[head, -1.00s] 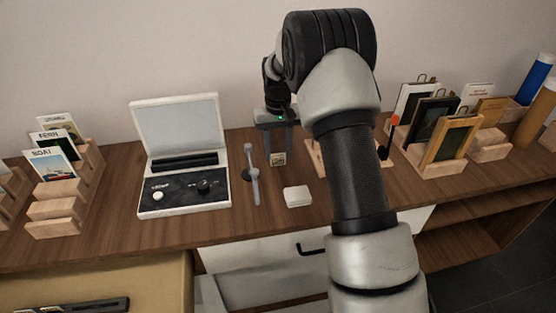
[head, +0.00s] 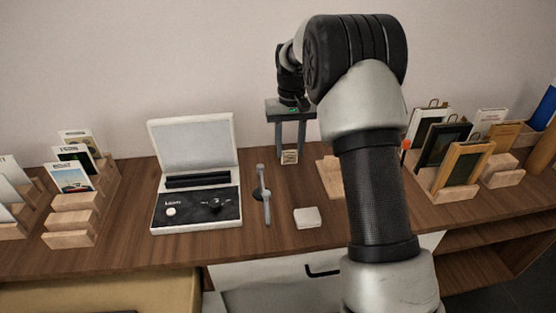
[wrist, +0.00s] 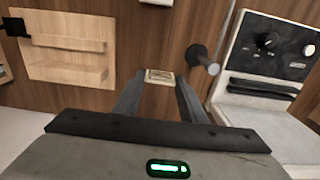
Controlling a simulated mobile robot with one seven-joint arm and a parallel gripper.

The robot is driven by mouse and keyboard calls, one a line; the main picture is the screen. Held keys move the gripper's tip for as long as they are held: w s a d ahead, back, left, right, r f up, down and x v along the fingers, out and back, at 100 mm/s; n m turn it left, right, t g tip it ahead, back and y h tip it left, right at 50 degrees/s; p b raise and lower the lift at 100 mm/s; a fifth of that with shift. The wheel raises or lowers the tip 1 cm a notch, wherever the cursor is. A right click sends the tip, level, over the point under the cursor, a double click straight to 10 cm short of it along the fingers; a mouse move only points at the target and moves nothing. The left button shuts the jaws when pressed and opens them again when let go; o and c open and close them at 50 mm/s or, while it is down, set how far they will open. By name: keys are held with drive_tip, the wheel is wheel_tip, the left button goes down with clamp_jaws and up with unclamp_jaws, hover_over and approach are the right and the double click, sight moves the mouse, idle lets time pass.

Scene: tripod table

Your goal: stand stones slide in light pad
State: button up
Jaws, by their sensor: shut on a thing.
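My gripper (head: 289,155) is shut on a small square slide (head: 289,157) with a cream frame and a dark picture. The picture is too small to read. In the wrist view the slide (wrist: 160,76) sits between the fingertips, above the wooden table. The light pad (head: 195,205) is left of my gripper in the head view. It has a raised pale panel, a dark slot across its middle and a black front with knobs. In the wrist view the light pad (wrist: 268,60) is at the right.
A grey metal stand (head: 263,195) rises between the light pad and my gripper. A small white box (head: 307,217) lies in front. Wooden racks with cards (head: 72,220) stand left; racks with framed pictures (head: 450,185) stand right. A wooden holder (wrist: 65,70) is left in the wrist view.

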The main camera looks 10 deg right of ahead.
drive_tip(key=w+a+r+p, duration=0.15)
drive_tip(key=a+p, duration=0.25)
drive_tip(key=a, duration=0.6)
drive_tip(key=w+a+r+p, duration=0.1)
drive_tip(key=a+r+p, duration=0.2)
drive_tip(key=a, duration=0.7)
drive_tip(key=shift+s+a+f, duration=0.1)
drive_tip(key=shift+a+f, duration=0.2)
drive_tip(key=shift+f, duration=1.35)
drive_tip(key=shift+w+a+f, duration=0.1)
drive_tip(key=shift+a+f, duration=0.2)
drive_tip(key=shift+f, duration=1.35)
drive_tip(key=shift+s+a+f, duration=0.1)
drive_tip(key=shift+a+f, duration=0.2)
drive_tip(key=shift+f, duration=1.35)
drive_tip(key=shift+f+b, duration=0.5)
drive_tip(key=o, duration=1.1)
drive_tip(key=shift+r, duration=0.1)
wheel_tip(320, 180, up, 13)
drive_tip(key=shift+r+p, duration=0.1)
drive_tip(key=shift+p, duration=0.65)
